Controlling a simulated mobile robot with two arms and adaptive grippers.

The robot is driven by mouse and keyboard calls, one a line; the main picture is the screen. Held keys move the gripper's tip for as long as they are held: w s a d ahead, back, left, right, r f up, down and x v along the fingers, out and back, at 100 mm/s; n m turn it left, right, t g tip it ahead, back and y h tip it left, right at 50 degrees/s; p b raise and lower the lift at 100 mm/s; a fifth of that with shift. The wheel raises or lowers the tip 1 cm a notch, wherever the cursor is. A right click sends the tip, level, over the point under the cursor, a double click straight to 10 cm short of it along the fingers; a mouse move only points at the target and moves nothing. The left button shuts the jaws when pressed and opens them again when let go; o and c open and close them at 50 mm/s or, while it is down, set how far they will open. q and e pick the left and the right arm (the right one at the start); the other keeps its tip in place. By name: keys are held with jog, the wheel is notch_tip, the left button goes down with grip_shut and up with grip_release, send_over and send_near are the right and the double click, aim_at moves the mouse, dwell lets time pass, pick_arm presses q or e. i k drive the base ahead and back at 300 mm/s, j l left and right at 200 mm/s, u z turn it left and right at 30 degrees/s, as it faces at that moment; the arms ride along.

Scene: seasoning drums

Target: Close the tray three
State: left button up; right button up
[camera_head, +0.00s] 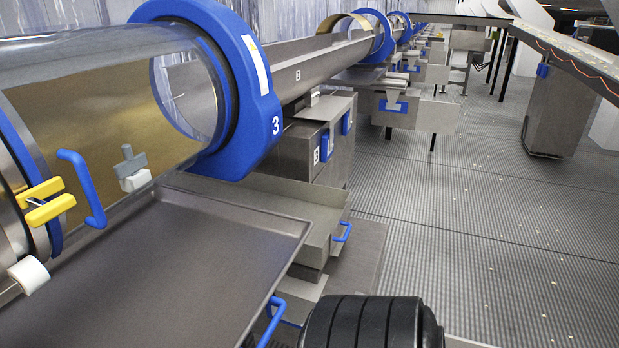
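A wide grey metal tray (180,270) with a low rim lies below the clear drum at the left and juts out toward the front. A blue handle (274,318) is at its front right edge. The drum's blue ring (238,95) above it bears a white number 3. None of my grippers shows in this view, and nothing touches the visible part of the tray. The lower left of the tray is cut off by the picture edge.
The clear drum (110,95) has a blue handle (82,185) and yellow latch (46,202). Another tray (270,195) with a blue handle (343,232) lies just behind. A black ribbed part (360,322) stands at the bottom.

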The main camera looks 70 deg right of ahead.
aim_at(172, 266)
jog(key=z, duration=1.9)
